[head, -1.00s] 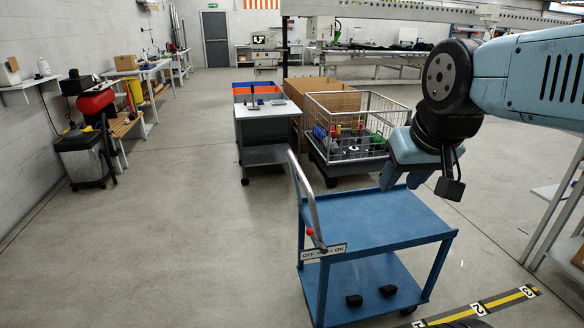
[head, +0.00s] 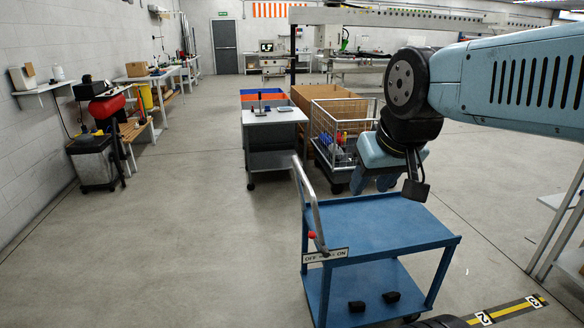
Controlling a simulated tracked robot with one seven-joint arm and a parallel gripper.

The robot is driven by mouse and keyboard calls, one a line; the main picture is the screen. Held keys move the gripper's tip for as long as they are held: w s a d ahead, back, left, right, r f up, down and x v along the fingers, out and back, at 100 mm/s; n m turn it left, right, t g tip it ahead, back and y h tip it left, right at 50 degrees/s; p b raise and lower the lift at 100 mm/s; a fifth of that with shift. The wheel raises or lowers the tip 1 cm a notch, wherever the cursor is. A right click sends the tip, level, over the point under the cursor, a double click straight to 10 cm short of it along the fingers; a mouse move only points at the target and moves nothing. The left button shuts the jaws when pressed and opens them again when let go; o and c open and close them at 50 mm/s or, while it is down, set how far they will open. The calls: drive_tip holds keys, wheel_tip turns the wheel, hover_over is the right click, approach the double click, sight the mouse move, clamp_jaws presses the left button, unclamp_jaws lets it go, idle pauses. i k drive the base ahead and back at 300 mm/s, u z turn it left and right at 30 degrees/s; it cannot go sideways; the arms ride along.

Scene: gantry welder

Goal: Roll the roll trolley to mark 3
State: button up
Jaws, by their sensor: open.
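The blue two-shelf trolley (head: 385,222), which I take to be the roll trolley, stands in front of me. It has a grey push handle (head: 308,200) with a red knob on its left side and an OFF/ON plate (head: 325,255). Mark 3 (head: 534,301) is on a black and yellow floor strip at the lower right, right of the trolley, with mark 2 (head: 483,318) nearer to it. My gripper (head: 374,186) is open and empty, fingers down. In the picture it overlaps the trolley's far edge; I cannot tell its height above the top shelf.
A grey rack (head: 562,215) stands at the right.

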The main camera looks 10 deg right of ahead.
sight(364, 236)
drive_tip(key=u, duration=0.05)
drive_tip(key=i, duration=1)
drive_tip(key=z, duration=0.1)
